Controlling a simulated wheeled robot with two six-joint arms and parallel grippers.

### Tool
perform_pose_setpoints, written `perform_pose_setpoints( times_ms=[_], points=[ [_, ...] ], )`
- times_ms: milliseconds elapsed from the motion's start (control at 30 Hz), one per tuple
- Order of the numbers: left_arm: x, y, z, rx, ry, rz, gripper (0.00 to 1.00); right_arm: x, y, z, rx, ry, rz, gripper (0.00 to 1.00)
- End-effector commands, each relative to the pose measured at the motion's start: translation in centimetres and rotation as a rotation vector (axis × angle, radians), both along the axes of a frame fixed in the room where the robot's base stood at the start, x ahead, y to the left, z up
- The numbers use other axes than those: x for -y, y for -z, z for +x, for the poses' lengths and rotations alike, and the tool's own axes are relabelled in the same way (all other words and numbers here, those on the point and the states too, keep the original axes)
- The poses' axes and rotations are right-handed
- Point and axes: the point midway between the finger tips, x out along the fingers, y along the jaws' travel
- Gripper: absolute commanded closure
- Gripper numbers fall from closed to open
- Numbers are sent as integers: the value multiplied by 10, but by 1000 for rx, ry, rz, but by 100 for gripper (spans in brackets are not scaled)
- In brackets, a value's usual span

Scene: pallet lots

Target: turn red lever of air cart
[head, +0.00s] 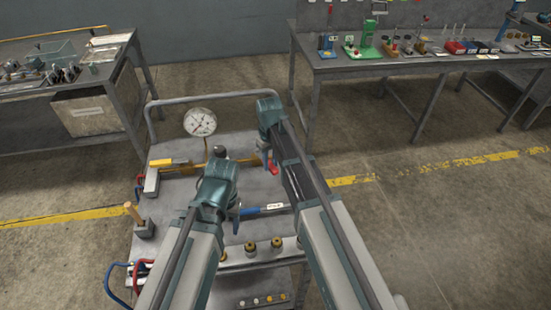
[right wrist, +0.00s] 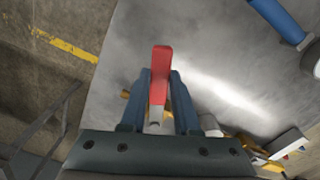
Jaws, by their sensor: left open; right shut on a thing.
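The air cart (head: 168,236) is a grey metal cart in the middle of the head view. Its red lever (head: 273,168) shows just below my right gripper (head: 265,153), near the cart's far right part. In the right wrist view, the two blue fingers of my right gripper (right wrist: 160,85) are closed around the red lever (right wrist: 161,60), whose red end sticks out beyond them. My left gripper (head: 234,216) is open above the middle of the cart, close to the blue lever (head: 256,211). My arms hide part of the cart top.
A round gauge (head: 200,122) stands at the cart's back. A yellow lever (head: 164,163) is at its left, brass knobs (head: 250,248) at the front. A workbench (head: 390,65) with fixtures stands behind right, another bench (head: 108,75) at left. The floor on the right is clear.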

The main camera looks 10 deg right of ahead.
Motion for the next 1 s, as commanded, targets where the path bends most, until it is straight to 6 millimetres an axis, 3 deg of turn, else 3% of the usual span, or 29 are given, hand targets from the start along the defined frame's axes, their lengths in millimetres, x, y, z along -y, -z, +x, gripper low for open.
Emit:
perform_pose_setpoints(
  times_ms=[500, 1000],
  points=[
    [0, 0, 0, 0, 0, 0, 40, -31, 0, -7, 0, 350, 1, 100],
    [0, 0, 0, 0, 0, 0, 40, -38, 0, -7, 0, 438, 1, 100]
  ],
)
